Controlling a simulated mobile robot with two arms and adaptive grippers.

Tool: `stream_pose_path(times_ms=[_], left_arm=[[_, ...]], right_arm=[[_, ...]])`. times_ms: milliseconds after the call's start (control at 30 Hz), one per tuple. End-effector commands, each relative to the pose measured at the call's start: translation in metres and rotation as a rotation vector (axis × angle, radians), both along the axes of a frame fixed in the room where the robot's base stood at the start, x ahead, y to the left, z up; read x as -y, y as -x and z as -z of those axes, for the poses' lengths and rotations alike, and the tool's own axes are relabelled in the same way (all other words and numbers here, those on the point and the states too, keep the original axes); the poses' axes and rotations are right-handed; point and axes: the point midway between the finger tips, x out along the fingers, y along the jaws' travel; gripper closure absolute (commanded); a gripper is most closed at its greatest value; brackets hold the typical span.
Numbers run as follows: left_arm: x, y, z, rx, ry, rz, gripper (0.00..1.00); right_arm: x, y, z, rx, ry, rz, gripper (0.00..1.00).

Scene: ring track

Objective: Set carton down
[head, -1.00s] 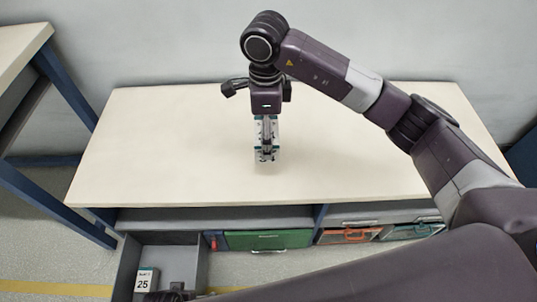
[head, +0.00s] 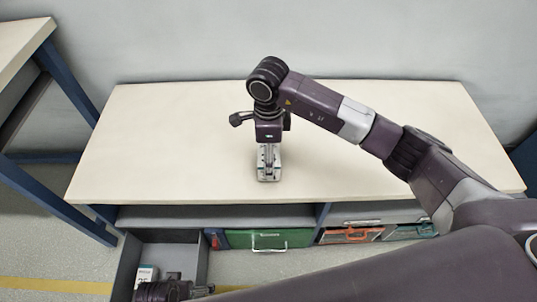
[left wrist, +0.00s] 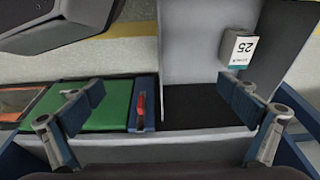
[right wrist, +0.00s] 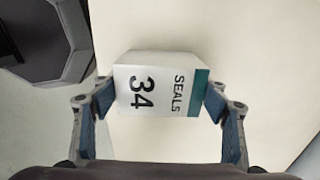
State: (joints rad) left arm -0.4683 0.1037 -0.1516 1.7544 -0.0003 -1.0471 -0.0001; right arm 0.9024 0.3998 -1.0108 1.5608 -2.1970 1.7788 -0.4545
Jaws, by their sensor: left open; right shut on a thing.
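A white carton (right wrist: 160,88) marked "SEALS 34", with a teal stripe, sits between the fingers of my right gripper (right wrist: 160,103). The gripper is shut on it. In the head view this carton (head: 268,174) is at or just above the middle front of the pale bench top (head: 170,140); I cannot tell if it touches. My left gripper (left wrist: 168,105) is open and empty, low in front of the bench by an open drawer (left wrist: 190,60). A second white carton (left wrist: 241,50) marked "25" lies in that drawer.
A green case (head: 262,239) and an orange case (head: 350,235) are on the shelf under the bench. Another bench with blue legs (head: 55,85) stands at the left. The bench top is clear either side of my right gripper.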

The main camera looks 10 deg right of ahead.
Motion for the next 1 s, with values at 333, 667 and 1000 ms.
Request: stream_pose_path(times_ms=[333, 667, 1000], left_arm=[[0.000, 0.002, -0.005, -0.005, 0.000, -0.001, 0.00], [0.000, 0.003, -0.006, -0.004, 0.000, -0.001, 0.00], [-0.002, 0.007, 0.016, -0.012, -0.004, 0.001, 0.00]], right_arm=[[0.000, 0.000, 0.002, 0.000, 0.000, 0.000, 0.18], [0.000, 0.000, 0.001, 0.000, 0.000, 0.001, 0.14], [0.000, -0.002, -0.046, 0.005, 0.000, -0.001, 0.14]])
